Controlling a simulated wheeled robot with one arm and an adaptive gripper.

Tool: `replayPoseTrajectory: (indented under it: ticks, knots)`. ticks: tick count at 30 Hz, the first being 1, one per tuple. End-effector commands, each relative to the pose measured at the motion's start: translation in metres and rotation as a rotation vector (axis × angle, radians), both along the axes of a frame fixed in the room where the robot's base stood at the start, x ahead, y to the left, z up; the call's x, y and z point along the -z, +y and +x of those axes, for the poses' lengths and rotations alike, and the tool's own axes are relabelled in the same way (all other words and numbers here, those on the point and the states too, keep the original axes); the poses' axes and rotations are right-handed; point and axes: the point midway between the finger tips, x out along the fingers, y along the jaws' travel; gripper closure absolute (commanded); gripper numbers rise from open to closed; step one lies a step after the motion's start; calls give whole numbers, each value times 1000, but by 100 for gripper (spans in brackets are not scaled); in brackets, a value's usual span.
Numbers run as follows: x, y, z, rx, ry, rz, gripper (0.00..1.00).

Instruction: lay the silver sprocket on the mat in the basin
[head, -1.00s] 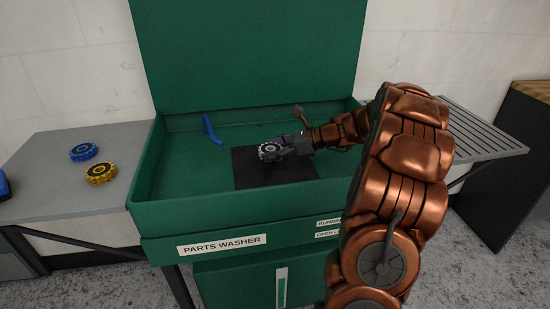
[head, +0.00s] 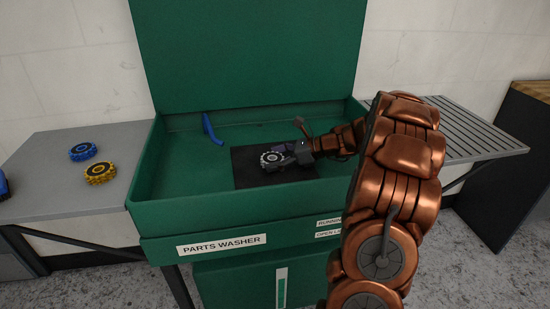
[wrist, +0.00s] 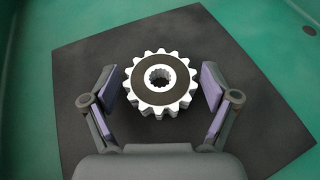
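The silver sprocket (head: 271,158), with a dark face and toothed rim, lies flat on the black mat (head: 243,178) in the green basin (head: 175,180). In the wrist view the sprocket (wrist: 158,105) rests on the mat (wrist: 90,50), well inside its edges. My gripper (head: 284,156) is low over the mat, just right of the sprocket in the head view. In the wrist view its two fingers (wrist: 158,80) stand open on either side of the sprocket, with a visible gap at each side. Nothing is held.
A blue brush-like tool (head: 211,130) leans at the basin's back left. A blue sprocket (head: 82,151) and a yellow sprocket (head: 99,172) lie on the grey side table (head: 50,190). A slatted rack (head: 475,135) stands right of the basin. The raised green lid (head: 250,55) is behind.

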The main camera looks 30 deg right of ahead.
Motion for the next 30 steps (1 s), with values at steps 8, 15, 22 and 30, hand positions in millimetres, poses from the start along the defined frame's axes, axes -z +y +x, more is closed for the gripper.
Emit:
replayPoseTrajectory:
  ticks: [8,15,22,30]
  knots:
    - [0,0,0,0,0,0,2]
    - [-4,-2,-2,2,-1,0,2]
    - [-18,-26,-24,4,-4,-1,2]
    - [-37,-59,-58,2,-1,2,2]
